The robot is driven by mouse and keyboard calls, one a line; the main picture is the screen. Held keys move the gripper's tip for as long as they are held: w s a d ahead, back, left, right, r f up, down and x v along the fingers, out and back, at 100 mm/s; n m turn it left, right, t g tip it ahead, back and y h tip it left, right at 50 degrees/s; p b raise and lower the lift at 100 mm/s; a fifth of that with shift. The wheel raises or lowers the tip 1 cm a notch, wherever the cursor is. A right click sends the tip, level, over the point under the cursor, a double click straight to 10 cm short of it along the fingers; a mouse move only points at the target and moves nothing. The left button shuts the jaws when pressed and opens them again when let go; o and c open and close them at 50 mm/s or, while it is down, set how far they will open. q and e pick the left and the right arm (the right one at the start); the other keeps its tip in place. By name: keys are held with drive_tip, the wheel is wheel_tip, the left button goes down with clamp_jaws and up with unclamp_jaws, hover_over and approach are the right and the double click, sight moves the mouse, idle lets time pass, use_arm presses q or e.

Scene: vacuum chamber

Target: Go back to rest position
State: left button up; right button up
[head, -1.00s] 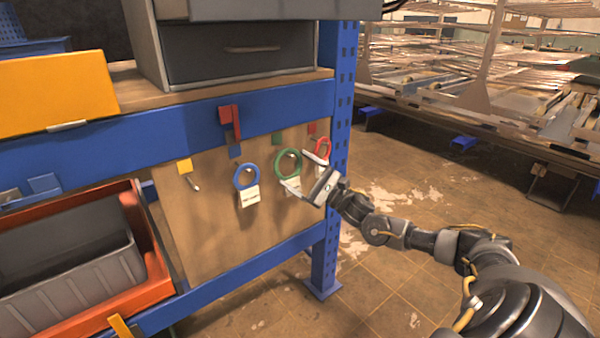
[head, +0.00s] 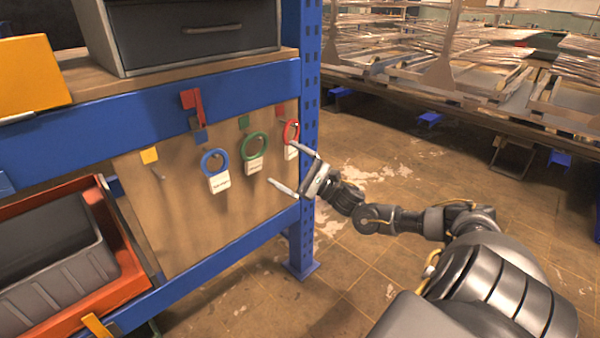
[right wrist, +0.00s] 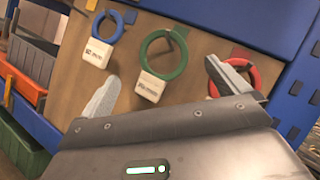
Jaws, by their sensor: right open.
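My right gripper (head: 290,168) is open and empty, a little in front of the right end of the wooden tag board (head: 185,215). On the board hang a blue ring tag (head: 215,165), a green ring tag (head: 254,147) and a red ring tag (head: 291,135), the blue and green ones with clear white labels. In the right wrist view the two fingers (right wrist: 165,90) stand apart with nothing between them; one finger partly covers the red ring (right wrist: 250,75). The green ring (right wrist: 165,55) shows whole. My left gripper is not in view.
A blue shelf post (head: 303,130) stands right beside my right gripper. An orange bin (head: 125,245) is at the lower left, a grey drawer unit (head: 180,35) above. A yellow hook (head: 149,156) is empty. Open floor (head: 390,180) lies right of the post.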

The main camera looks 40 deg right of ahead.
drive_tip(key=v, duration=0.4)
drive_tip(key=shift+s+d+f, duration=0.15)
drive_tip(key=shift+s, duration=0.2)
